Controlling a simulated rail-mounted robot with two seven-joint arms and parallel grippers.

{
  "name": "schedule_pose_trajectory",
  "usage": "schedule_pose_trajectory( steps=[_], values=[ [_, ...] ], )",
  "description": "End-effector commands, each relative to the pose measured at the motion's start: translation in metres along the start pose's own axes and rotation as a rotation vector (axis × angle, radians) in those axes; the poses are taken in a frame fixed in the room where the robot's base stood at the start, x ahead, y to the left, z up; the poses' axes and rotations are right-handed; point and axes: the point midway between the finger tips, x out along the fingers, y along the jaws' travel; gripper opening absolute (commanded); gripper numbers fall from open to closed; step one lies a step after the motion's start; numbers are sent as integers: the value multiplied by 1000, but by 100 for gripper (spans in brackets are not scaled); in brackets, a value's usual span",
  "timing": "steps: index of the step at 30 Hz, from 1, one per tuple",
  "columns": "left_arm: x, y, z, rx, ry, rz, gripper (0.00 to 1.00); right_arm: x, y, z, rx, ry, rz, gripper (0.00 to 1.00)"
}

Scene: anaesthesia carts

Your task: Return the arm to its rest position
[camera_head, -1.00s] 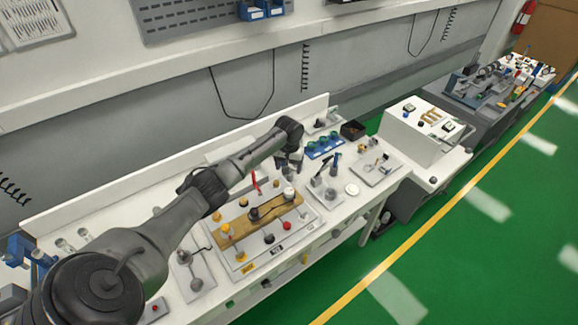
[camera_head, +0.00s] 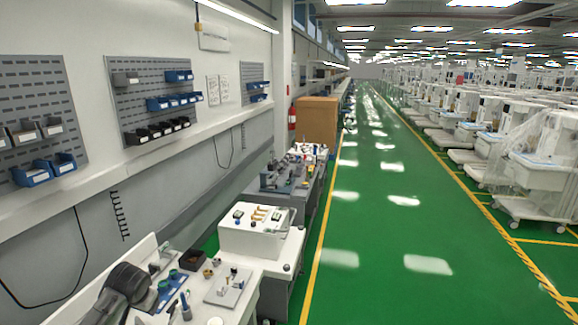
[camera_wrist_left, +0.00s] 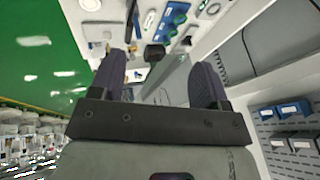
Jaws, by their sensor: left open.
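My left arm (camera_head: 125,285) shows only in part at the lower left of the head view, over the near end of the white workbench (camera_head: 245,300). Its gripper cannot be made out there. In the left wrist view my left gripper (camera_wrist_left: 158,66) is open, its two dark fingers wide apart with nothing held between them. The bench lies beyond the fingertips, with a small dark box (camera_wrist_left: 154,53) seen in the gap, apart from the fingers. My right gripper is in neither view.
A blue rack (camera_head: 170,288), a dark bin (camera_head: 195,259) and a grey tray (camera_head: 228,288) stand on the bench. A white box unit (camera_head: 256,232) stands behind. Wall bins (camera_head: 172,103) hang at left. The green aisle (camera_head: 370,230) is clear; wrapped carts (camera_head: 540,150) line its right side.

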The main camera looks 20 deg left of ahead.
Motion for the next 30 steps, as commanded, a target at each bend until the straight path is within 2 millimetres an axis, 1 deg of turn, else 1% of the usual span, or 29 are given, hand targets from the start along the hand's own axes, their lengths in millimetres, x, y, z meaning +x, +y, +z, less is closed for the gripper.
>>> schedule_pose_trajectory(
  steps=[1, 2, 3, 5, 6, 8, 9, 11, 12, 14, 15, 17, 18, 20, 21, 23, 24, 26, 27, 30],
  values=[
    [-25, 19, -14, 59, 89, -14, 69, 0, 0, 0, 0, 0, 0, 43],
    [-37, 30, -19, 93, 136, -25, 69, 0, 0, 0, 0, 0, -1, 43],
    [-53, 47, -22, 137, 196, -37, 69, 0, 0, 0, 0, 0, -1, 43],
    [-74, 75, -20, 197, 280, -49, 69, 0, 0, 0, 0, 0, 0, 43],
    [-86, 94, -14, 233, 331, -52, 69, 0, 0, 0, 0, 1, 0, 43],
    [-101, 123, 1, 275, 399, -46, 69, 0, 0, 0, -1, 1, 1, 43],
    [-110, 143, 15, 298, 439, -35, 69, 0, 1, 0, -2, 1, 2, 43],
    [-121, 171, 41, 319, 489, -10, 69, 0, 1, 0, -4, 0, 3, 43],
    [-128, 188, 62, 325, 516, 14, 69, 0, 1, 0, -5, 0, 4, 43],
    [-136, 210, 95, 324, 540, 56, 69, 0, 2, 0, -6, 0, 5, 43],
    [-140, 221, 116, 320, 544, 84, 69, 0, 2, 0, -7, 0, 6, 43],
    [-142, 236, 150, 311, 535, 131, 69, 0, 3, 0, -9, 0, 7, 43],
    [-143, 245, 172, 303, 520, 162, 69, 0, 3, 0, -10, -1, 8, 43],
    [-141, 257, 204, 291, 484, 212, 69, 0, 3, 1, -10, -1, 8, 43],
    [-139, 264, 226, 283, 452, 243, 69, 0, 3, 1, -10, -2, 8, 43],
    [-132, 272, 256, 272, 393, 281, 69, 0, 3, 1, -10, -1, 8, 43],
    [-126, 278, 275, 267, 349, 300, 69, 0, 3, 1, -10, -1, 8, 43],
    [-117, 284, 301, 261, 284, 322, 69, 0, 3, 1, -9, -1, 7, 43],
    [-112, 288, 317, 257, 245, 335, 69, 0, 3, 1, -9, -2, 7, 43],
    [-104, 294, 353, 252, 160, 360, 69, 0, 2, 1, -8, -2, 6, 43]
  ],
)
